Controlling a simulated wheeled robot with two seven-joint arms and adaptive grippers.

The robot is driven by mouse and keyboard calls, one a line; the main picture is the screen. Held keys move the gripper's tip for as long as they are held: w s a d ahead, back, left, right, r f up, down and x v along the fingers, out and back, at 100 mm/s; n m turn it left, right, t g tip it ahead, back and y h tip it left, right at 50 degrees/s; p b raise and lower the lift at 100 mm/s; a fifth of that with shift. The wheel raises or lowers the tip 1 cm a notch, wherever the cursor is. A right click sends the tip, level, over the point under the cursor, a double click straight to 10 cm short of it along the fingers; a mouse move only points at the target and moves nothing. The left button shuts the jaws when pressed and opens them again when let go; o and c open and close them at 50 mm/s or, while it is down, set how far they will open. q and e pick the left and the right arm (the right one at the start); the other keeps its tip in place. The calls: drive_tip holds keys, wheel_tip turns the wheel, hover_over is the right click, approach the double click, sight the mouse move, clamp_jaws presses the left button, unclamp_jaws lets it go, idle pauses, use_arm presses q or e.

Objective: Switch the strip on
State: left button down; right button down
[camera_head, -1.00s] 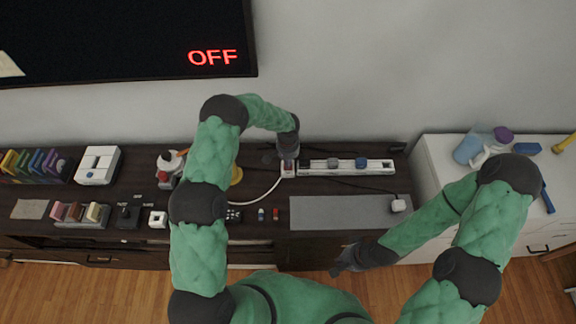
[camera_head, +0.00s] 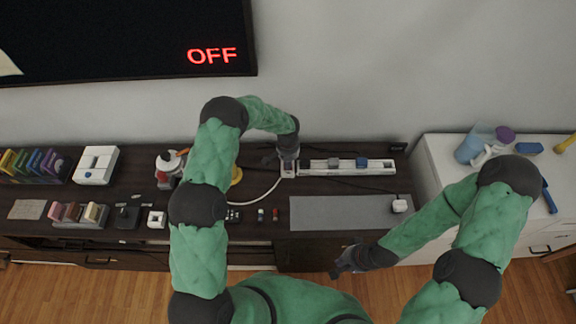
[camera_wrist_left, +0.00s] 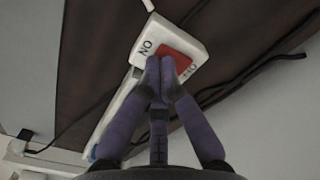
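The white power strip (camera_head: 378,167) lies along the back of the dark cabinet, with a grey and a blue plug in it. Its left end carries a red rocker switch (camera_wrist_left: 177,60) on a white housing (camera_wrist_left: 198,45) marked ON and, partly covered, another label. My left gripper (camera_wrist_left: 160,66) points down at this end with its fingertips together, at or just over the red rocker. I cannot tell whether they touch it. The screen (camera_head: 120,40) reads OFF in red. My right gripper (camera_head: 340,268) hangs in front of the cabinet, away from the strip; its fingers are too small to read.
A grey mat (camera_head: 340,212) lies in front of the strip, with a white plug (camera_head: 399,206) at its right. A white cable (camera_head: 262,195) runs left from the strip. Consoles, cartridges and a white bottle (camera_head: 168,162) stand to the left. A white side cabinet (camera_head: 440,165) stands right.

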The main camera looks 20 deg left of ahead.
use_arm(q)
drive_tip(key=shift+f+b, duration=0.3)
drive_tip(key=shift+f, duration=0.05)
drive_tip(key=shift+r, duration=0.15)
drive_tip(key=shift+r+p, duration=0.35)
drive_tip(key=shift+r, duration=0.1)
drive_tip(key=shift+r+p, duration=1.2)
drive_tip(key=shift+r, duration=1.75)
